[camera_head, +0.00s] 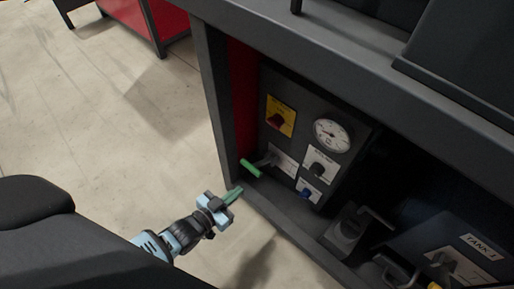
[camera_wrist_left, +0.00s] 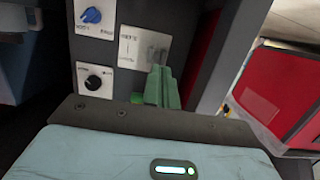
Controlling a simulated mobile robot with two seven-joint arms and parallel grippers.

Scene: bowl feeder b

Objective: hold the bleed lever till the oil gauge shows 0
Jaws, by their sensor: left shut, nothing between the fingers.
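The bleed lever has a green handle (camera_head: 250,168) on a grey shaft and sticks out of a white-labelled plate on the dark panel. The round white oil gauge (camera_head: 331,135) is above and right of it; its reading is too small to tell. My left gripper (camera_head: 235,193) is shut and empty, its green fingers just below and left of the handle in the head view. In the left wrist view the fingers (camera_wrist_left: 162,88) overlap the lever plate (camera_wrist_left: 139,48) and hide most of the lever; I cannot tell whether they touch it. My right gripper is not in view.
The machine's grey frame post (camera_head: 214,95) stands left of the panel. The floor (camera_head: 120,140) on the left is mostly clear.

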